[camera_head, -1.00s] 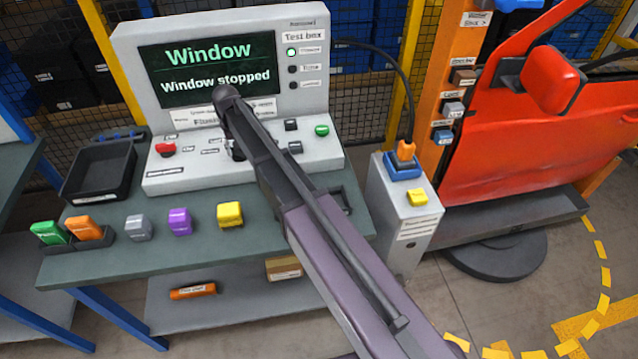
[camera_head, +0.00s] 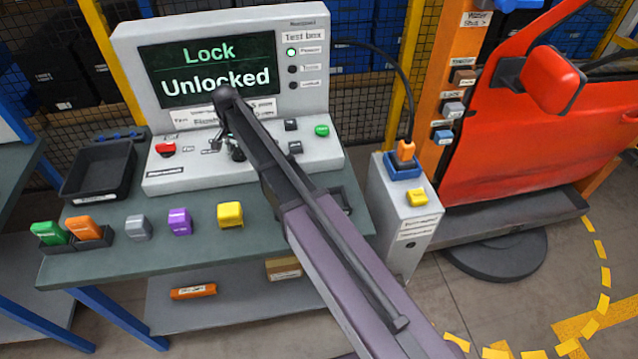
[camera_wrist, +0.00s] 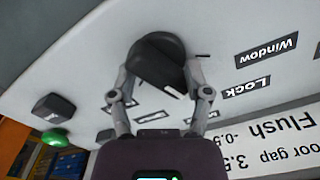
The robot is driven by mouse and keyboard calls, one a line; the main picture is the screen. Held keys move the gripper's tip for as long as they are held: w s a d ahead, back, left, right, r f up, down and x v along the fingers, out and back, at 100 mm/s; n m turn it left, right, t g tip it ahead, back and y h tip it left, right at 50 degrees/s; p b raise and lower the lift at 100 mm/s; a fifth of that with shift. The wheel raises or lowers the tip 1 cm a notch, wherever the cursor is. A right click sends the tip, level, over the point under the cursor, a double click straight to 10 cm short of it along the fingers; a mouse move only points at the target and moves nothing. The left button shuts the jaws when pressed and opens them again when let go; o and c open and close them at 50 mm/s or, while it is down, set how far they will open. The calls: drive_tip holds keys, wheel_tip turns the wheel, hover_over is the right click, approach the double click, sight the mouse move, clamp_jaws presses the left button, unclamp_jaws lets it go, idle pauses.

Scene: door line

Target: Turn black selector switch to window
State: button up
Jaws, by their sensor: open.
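The black selector switch (camera_wrist: 158,62) is on the pale panel of the test box (camera_head: 165,180). In the wrist view its white mark faces the lower right, and the labels Window (camera_wrist: 266,53) and Lock (camera_wrist: 247,88) are to its right. My gripper (camera_wrist: 160,76) is open, with one finger on each side of the knob; I cannot tell if both touch it. In the head view my arm hides much of the switch. The screen (camera_head: 212,72) reads "Lock" and "Unlocked".
A red button (camera_head: 165,150) and a green button (camera_head: 322,130) are on the panel. A black tray (camera_head: 98,172) and colored blocks, including a yellow one (camera_head: 230,214), are on the bench. A red door (camera_head: 550,130) stands at the right.

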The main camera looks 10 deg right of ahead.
drive_tip(key=shift+m, duration=0.3)
wheel_tip(320, 180, up, 14)
drive_tip(key=p, duration=1.4)
drive_tip(key=s+d+f+n+b, duration=0.1)
drive_tip(key=s+d+f+b, duration=0.3)
drive_tip(key=s+d, duration=0.3)
drive_tip(key=s+d+f+n+b, duration=0.2)
drive_tip(key=s+d+f+b, duration=0.2)
drive_tip(key=s+d, duration=0.3)
drive_tip(key=s+d+f+n+b, duration=0.2)
drive_tip(key=s+d+f+b, duration=0.2)
drive_tip(key=s+d, duration=0.3)
drive_tip(key=shift+s+f, duration=0.15)
drive_tip(key=shift+s, duration=0.1)
drive_tip(key=w+a+r+p, duration=0.6)
drive_tip(key=w+a, duration=0.2)
drive_tip(key=w, duration=0.4)
wheel_tip(320, 180, up, 6)
drive_tip(key=n+p, duration=0.1)
drive_tip(key=p, duration=0.5)
hover_over(238, 148)
drive_tip(key=shift+w, duration=0.1)
drive_tip(key=shift+f+b, duration=0.15)
drive_tip(key=shift+b, duration=0.2)
